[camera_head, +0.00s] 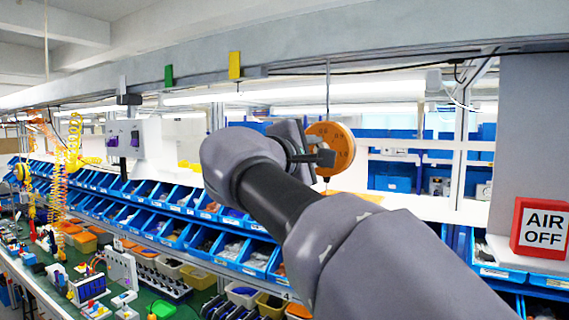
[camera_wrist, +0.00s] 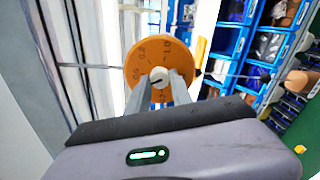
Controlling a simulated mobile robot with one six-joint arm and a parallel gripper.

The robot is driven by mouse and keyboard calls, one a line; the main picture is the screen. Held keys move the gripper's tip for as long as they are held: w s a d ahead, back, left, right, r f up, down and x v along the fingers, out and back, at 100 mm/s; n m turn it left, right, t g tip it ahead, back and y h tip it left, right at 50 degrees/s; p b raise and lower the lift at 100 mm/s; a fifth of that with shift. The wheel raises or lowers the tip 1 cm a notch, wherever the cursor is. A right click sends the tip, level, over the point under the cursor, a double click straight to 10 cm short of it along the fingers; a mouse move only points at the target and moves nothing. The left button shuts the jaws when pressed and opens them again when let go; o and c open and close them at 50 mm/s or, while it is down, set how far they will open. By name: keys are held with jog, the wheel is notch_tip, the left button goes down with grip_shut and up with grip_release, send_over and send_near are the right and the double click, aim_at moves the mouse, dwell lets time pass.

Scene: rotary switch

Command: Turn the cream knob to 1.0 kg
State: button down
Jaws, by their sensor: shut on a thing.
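An orange round dial (camera_wrist: 172,48) with dark numbers around its rim fills the upper middle of the wrist view. It also shows in the head view (camera_head: 343,142), hanging in front of the shelves, partly behind my gripper. The cream knob (camera_wrist: 158,73) sits at the dial's centre, between my two grey fingers. My gripper (camera_wrist: 160,82) is shut on the knob. Only the knob's small pale end shows, and I cannot tell where it points. A label like 1.0 appears on the dial's right side in the wrist view.
A thin cable runs above the dial, and a grey beam (camera_head: 300,55) crosses overhead. A red AIR OFF sign (camera_head: 541,228) stands at the right. Blue bins (camera_head: 205,210) line the shelves below, above a green bench crowded with parts. Open air surrounds the dial.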

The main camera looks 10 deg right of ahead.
jog(key=m+b, duration=1)
jog(key=m, duration=1.5)
jog(key=shift+d+r, duration=0.1)
jog(key=shift+r, duration=0.05)
jog(key=shift+m, duration=0.3)
jog(key=c, duration=1.1)
grip_release()
jog(key=shift+c, duration=0.2)
